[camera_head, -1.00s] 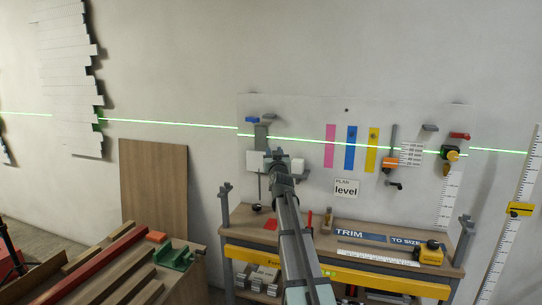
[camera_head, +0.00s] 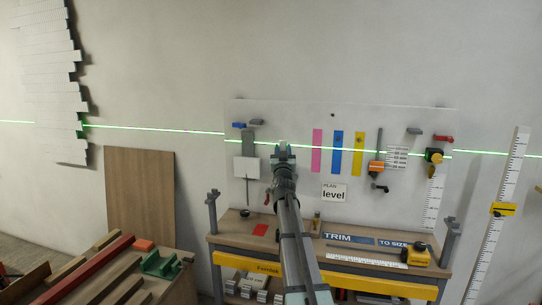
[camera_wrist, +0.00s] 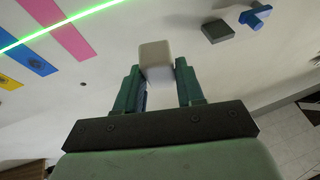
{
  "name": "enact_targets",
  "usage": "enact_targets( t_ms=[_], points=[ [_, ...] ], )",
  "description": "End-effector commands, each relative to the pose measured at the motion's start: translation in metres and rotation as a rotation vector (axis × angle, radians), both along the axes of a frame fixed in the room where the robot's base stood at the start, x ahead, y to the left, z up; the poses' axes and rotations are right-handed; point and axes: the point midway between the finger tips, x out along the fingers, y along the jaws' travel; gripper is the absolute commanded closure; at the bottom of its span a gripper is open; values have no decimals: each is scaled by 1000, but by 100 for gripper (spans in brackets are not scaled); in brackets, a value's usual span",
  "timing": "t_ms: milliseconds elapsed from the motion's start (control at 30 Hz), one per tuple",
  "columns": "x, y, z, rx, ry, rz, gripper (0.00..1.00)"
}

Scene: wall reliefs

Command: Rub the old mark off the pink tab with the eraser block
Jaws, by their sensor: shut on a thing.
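The pink tab (camera_head: 317,150) hangs upright on the pale wall panel, left of the blue and yellow tabs. It also shows at the upper left of the wrist view (camera_wrist: 68,33); I cannot make out a mark on it. My gripper (camera_head: 283,148) is raised in front of the panel, a little left of the pink tab and apart from it in the picture. In the wrist view it is shut on the pale eraser block (camera_wrist: 156,58), which sticks out beyond the fingertips. In the head view the fingers largely hide the block.
The blue tab (camera_head: 337,152) and yellow tab (camera_head: 358,153) hang to the right. A white square plate (camera_head: 246,170), blue peg (camera_head: 239,125) and grey peg (camera_head: 258,125) are at the left. A bench (camera_head: 235,223) stands below. A green laser line crosses the panel.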

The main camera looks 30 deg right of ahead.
Motion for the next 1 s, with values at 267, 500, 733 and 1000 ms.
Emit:
enact_targets(
  t_ms=[267,500,733,1000],
  points=[
    [-25,-66,12,-65,-87,-165,87],
    [-37,-87,15,-89,-112,-225,87],
    [-32,-93,16,-91,-113,-227,87],
    [-16,-109,16,-90,-112,-227,87]
  ],
)
